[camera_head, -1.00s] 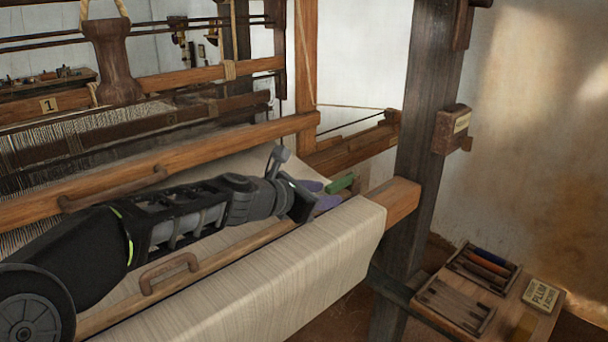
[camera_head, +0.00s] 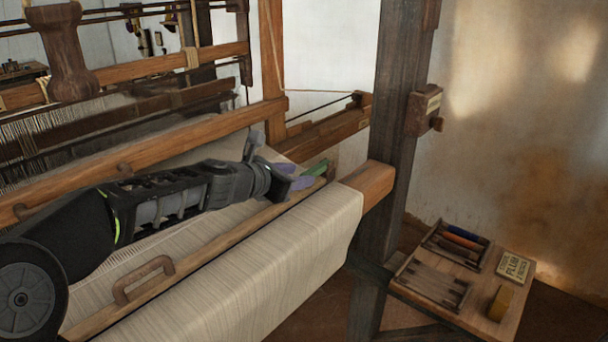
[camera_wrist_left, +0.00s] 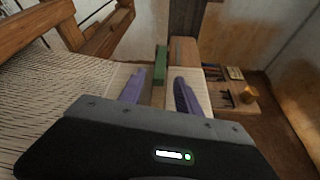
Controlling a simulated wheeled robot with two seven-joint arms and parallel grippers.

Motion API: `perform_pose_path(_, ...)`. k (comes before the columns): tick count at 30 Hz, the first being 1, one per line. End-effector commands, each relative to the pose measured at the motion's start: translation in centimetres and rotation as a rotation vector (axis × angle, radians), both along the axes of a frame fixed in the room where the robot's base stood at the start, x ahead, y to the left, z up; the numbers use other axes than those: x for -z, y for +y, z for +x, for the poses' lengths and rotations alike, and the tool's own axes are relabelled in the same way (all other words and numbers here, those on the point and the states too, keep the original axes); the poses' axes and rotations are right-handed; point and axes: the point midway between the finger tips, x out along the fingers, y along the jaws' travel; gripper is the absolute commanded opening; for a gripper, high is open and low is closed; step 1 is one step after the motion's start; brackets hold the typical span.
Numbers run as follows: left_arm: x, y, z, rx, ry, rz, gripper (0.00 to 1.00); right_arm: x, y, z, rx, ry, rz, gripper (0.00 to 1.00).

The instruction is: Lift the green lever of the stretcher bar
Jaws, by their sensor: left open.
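The green lever (camera_head: 317,168) is a small green bar at the right end of a long wooden strip (camera_head: 215,251) lying along the woven cloth. My left gripper (camera_head: 296,176) reaches over the cloth from the left, with its purple fingers just left of the lever. In the left wrist view the gripper (camera_wrist_left: 160,88) is open and empty, its fingers apart. The green lever (camera_wrist_left: 161,62) stands beyond the fingertips, in line with the gap. I cannot tell whether a finger touches it. My right gripper is not in view.
A dark post (camera_head: 394,130) stands right of the lever, with the front beam's wooden end (camera_head: 372,182) beside it. A wooden handle (camera_head: 145,279) rises from the strip. A small table (camera_head: 459,308) with tools is at the lower right. A wooden beam (camera_head: 150,152) runs behind my arm.

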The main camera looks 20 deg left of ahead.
Motion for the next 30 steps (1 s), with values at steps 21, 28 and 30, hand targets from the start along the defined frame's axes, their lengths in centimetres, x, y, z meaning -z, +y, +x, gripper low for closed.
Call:
perform_pose_path(21, 1.3, -0.9, 3.1, -0.001, -0.001, 0.001, 0.29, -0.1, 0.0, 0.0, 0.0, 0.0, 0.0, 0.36)
perform_pose_path(28, 1.3, -0.9, 3.1, -0.001, -0.001, 0.001, 0.1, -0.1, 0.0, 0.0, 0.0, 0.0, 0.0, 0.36)
perform_pose_path(30, 1.3, -0.9, 3.1, -0.001, 0.0, 0.0, 0.04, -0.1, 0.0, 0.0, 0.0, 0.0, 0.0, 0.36)
